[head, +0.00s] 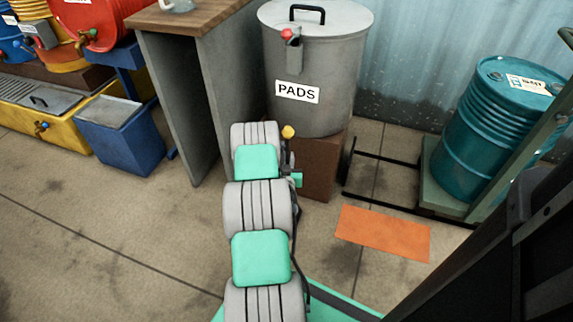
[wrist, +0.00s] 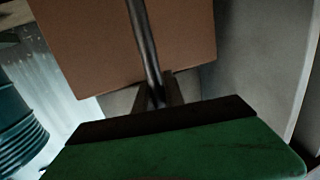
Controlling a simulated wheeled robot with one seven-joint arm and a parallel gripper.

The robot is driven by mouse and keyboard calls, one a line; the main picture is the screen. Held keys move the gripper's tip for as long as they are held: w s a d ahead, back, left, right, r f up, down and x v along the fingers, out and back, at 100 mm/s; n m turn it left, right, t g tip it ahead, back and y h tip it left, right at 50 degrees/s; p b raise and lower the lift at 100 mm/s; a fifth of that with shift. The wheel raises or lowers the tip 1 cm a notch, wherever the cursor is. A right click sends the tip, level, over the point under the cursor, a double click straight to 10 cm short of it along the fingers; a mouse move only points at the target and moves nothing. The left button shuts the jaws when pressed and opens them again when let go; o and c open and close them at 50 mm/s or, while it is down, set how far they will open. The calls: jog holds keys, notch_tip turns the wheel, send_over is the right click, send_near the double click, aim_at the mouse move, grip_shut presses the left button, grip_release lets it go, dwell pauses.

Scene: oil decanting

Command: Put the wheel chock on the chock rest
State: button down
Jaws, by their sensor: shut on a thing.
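My gripper (wrist: 160,92) shows in the wrist view as two dark fingers shut on a thin grey rod (wrist: 146,40). The rod runs up out of the frame and looks like a handle of the wheel chock. The body of the chock does not show. In the head view my arm hides most of the gripper; a yellow knob (head: 288,131) shows beside the arm's far end, in front of the PADS bin. An orange flat plate (head: 383,232) lies bare on the floor, right of my arm; it looks like the chock rest, but no label shows.
The grey PADS bin (head: 318,60) stands on a brown block (head: 318,167) close beyond my arm's end. A teal drum (head: 490,130) stands on a low frame with black rails (head: 395,205) at right. A wooden-topped bench (head: 185,16) and blue bin (head: 125,138) are left.

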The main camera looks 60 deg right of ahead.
jog(key=shift+w+d+f, duration=0.1)
jog(key=shift+f, duration=0.3)
jog(key=shift+f, duration=0.1)
jog(key=c, duration=1.4)
grip_release()
